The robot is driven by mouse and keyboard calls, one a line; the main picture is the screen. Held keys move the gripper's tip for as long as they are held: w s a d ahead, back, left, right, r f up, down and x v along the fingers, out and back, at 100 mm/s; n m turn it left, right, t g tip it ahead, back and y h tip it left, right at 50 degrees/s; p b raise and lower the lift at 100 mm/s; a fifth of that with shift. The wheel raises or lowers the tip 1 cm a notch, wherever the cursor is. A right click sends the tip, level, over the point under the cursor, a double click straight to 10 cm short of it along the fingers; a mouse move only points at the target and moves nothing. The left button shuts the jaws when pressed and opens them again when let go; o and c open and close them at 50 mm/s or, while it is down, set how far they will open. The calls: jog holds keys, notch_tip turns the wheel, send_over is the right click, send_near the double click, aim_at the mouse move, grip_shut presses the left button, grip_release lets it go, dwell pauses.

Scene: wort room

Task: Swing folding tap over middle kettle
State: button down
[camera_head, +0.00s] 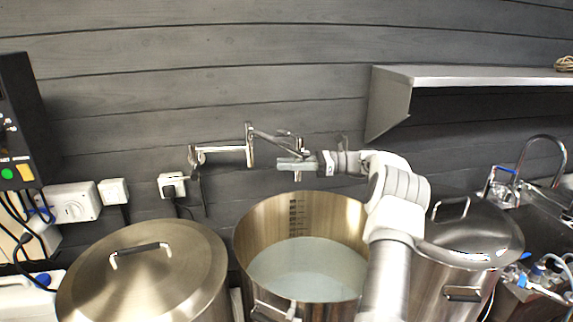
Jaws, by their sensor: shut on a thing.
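The folding tap (220,150) is a jointed metal pipe fixed to the dark plank wall. Its first section runs right to an upright joint, and its second section comes on toward my gripper, over the open middle kettle. The middle kettle (254,225) is a tall steel pot without a lid, with pale liquid inside and dark level marks on its inner wall. My gripper (297,160) reaches in from the right, above the kettle's back part, and is shut on the tap's outer end. The fingers partly hide that end.
A lidded kettle (165,265) stands left and another lidded kettle (472,235) stands right, partly behind my arm. A steel shelf (480,76) juts from the wall at upper right. A control box (25,130), sockets and cables are at left. A sink tap (553,145) is at far right.

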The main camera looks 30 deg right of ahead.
jog(key=shift+d, duration=0.1)
jog(key=c, duration=0.7)
grip_release()
jog(key=shift+s, duration=0.15)
jog(key=shift+v, duration=5.9)
